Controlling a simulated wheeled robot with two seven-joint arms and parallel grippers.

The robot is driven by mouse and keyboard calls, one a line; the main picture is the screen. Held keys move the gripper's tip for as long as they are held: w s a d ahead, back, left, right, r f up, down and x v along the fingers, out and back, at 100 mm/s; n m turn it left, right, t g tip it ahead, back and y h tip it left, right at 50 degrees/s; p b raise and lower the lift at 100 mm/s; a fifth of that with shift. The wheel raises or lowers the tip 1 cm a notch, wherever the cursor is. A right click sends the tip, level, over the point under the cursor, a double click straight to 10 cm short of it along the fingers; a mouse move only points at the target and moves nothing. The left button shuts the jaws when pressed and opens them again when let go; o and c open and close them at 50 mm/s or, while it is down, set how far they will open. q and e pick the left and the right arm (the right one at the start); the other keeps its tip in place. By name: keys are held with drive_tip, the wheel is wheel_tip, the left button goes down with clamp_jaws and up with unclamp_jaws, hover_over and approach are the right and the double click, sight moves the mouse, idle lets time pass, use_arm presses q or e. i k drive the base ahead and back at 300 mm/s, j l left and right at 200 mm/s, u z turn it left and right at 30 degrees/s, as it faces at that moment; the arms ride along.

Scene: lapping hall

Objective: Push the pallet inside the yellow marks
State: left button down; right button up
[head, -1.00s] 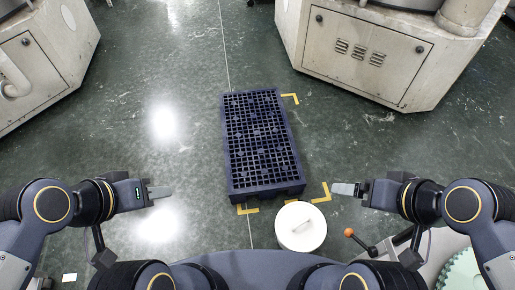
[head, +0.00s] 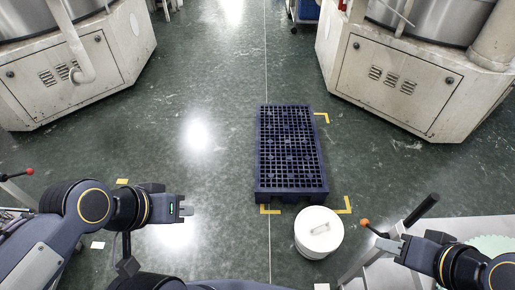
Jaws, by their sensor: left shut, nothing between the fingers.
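A dark blue grid pallet (head: 290,150) lies flat on the green floor ahead, its long side running away from me. Yellow corner marks show at its far right (head: 322,117), near right (head: 345,206) and near left (head: 270,210). The right-hand marks are apart from the pallet, with floor between. The pallet's near left corner reaches left beyond the near left mark. No far left mark shows. My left gripper (head: 187,205) is shut and empty, left of the pallet and apart from it. My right gripper (head: 388,245) is right of the white lidded tub; its finger gap is unclear.
The white tub (head: 319,232) stands close in front of the pallet's near right corner. Cream machine housings stand at the far left (head: 85,75) and far right (head: 400,80). A grey bench with an orange-knobbed lever (head: 366,223) is near right.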

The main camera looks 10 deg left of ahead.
sight(289, 164)
drive_tip(key=j+z, duration=0.1)
drive_tip(key=z, duration=2)
drive_tip(key=j, duration=0.45)
drive_tip(key=k+j+z, duration=0.1)
drive_tip(key=j, duration=0.8)
drive_tip(key=k+j+z, duration=0.1)
drive_tip(key=j, duration=0.35)
drive_tip(key=k+j+z, duration=0.1)
drive_tip(key=j, duration=0.35)
drive_tip(key=k+j, duration=0.1)
drive_tip(key=j, duration=0.35)
drive_tip(key=k+j+z, duration=0.1)
drive_tip(key=j, duration=0.35)
drive_tip(key=k+j, duration=0.1)
drive_tip(key=j, duration=0.35)
drive_tip(key=k+j, duration=0.1)
drive_tip(key=j, duration=0.35)
drive_tip(key=k+j, duration=0.15)
drive_tip(key=j, duration=0.25)
drive_tip(key=k+j, duration=0.1)
drive_tip(key=j, duration=0.35)
